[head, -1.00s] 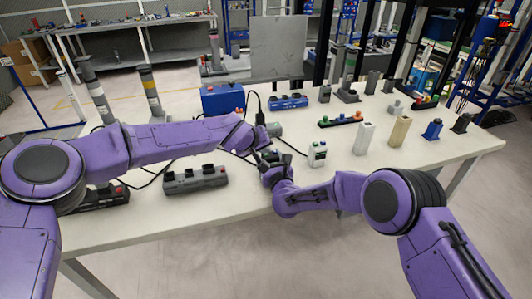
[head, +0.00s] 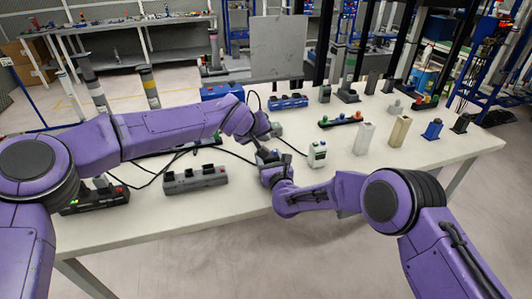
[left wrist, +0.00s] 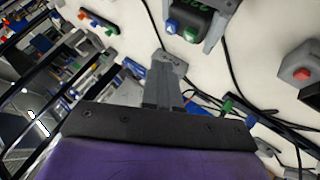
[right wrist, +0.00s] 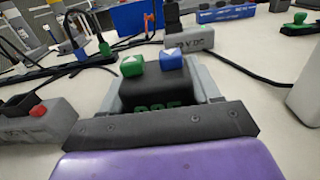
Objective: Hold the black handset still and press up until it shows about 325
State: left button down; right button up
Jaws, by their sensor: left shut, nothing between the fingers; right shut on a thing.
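The black handset (right wrist: 150,92) is between the fingers of my right gripper (right wrist: 160,98), which is shut on it. The handset has a green button (right wrist: 132,66) and a blue button (right wrist: 171,60), each with a pale mark. Its green digits are partly hidden by the gripper in the right wrist view. In the left wrist view the handset (left wrist: 186,15) shows at the top, with its lit digits upside down and cut off; I cannot read them surely. My left gripper (left wrist: 162,78) is shut and empty, apart from the buttons.
A grey box marked V DC (right wrist: 192,38) stands behind the handset, with black cables around. A grey unit with a red button (right wrist: 38,112) is at left. A grey power strip (head: 195,179) and a white device (head: 317,154) flank my grippers on the table.

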pick_arm(q)
notch_tip(320, 180, up, 2)
jog(key=shift+r, duration=0.2)
dwell(0.6)
pick_arm(e)
jog(key=o, duration=1.2)
jog(key=shift+s, duration=0.1)
